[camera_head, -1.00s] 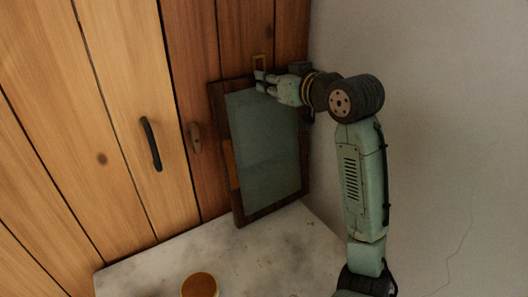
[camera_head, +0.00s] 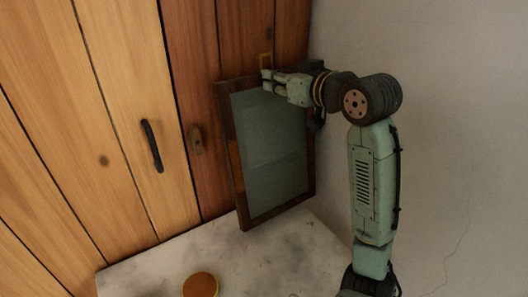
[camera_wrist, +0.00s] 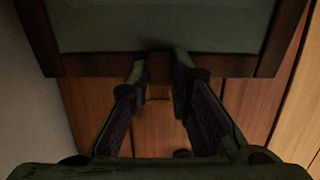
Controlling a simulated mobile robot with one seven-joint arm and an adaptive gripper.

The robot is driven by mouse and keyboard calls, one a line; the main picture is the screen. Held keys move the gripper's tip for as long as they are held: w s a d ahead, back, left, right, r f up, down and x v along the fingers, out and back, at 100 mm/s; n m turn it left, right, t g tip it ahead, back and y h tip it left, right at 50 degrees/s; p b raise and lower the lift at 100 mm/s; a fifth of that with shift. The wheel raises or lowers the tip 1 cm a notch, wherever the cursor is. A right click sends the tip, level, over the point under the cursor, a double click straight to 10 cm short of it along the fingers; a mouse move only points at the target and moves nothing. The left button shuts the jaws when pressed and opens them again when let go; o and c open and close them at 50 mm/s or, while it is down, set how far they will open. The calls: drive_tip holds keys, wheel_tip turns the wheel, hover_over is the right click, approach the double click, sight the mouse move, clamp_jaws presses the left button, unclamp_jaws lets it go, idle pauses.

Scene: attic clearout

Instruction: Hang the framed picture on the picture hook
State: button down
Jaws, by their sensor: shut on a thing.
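The framed picture (camera_head: 275,150) has a dark wooden frame and a grey-green face. It stands nearly upright, slightly tilted, in front of the wood-panelled wall. My gripper (camera_head: 266,80) is shut on the middle of its top edge; the wrist view shows both fingers (camera_wrist: 160,62) at that edge. A yellow loop (camera_head: 265,60) shows just above the frame's top edge and also between the fingers in the wrist view (camera_wrist: 157,97); it looks joined to the frame. I cannot clearly make out the picture hook.
A pale marble-like top (camera_head: 240,258) lies below the picture; I cannot tell whether the frame touches it. A round orange-brown thing (camera_head: 200,286) sits on it. A black handle (camera_head: 152,145) and a wooden knob (camera_head: 196,139) are on the panels. A plain wall (camera_head: 450,130) is at right.

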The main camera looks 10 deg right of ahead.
drive_tip(key=shift+s+d+r+p, duration=0.2)
drive_tip(key=shift+s+r, duration=0.2)
drive_tip(key=shift+s, duration=0.1)
drive_tip(key=shift+s+d+r+p, duration=0.15)
drive_tip(key=shift+s+r+p, duration=0.05)
drive_tip(key=shift+s+r, duration=0.2)
drive_tip(key=shift+s, duration=0.1)
idle(1.9)
